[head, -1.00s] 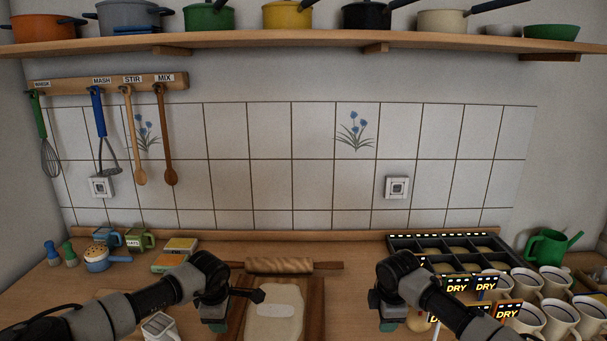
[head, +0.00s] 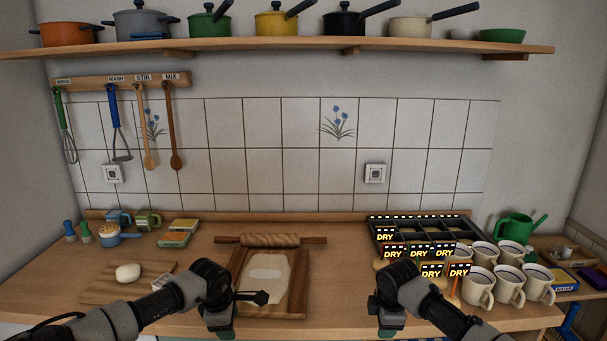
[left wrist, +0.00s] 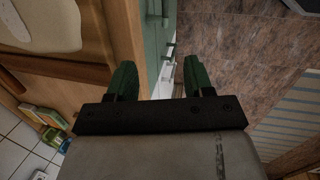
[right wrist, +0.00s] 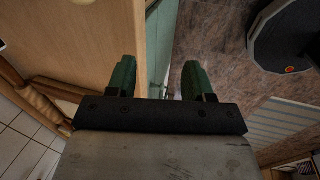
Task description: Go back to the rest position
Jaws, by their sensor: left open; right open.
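My left gripper (head: 222,328) hangs at the counter's front edge, left of the dough board. In the left wrist view its two green fingers (left wrist: 158,82) are apart with nothing between them; the counter edge and floor show beyond. My right gripper (head: 388,322) hangs at the front edge, right of the dough board and left of the mugs. In the right wrist view its fingers (right wrist: 158,80) are also apart and empty. Both arms are bent, with the grippers pointing down.
The wooden counter (head: 345,275) carries a board with flat dough (head: 268,285), a rolling pin (head: 270,240), a board with a dough ball (head: 128,272), several white mugs (head: 510,290), "DRY" signs (head: 432,270) and a black compartment tray (head: 425,230). A pot shelf (head: 270,46) is above.

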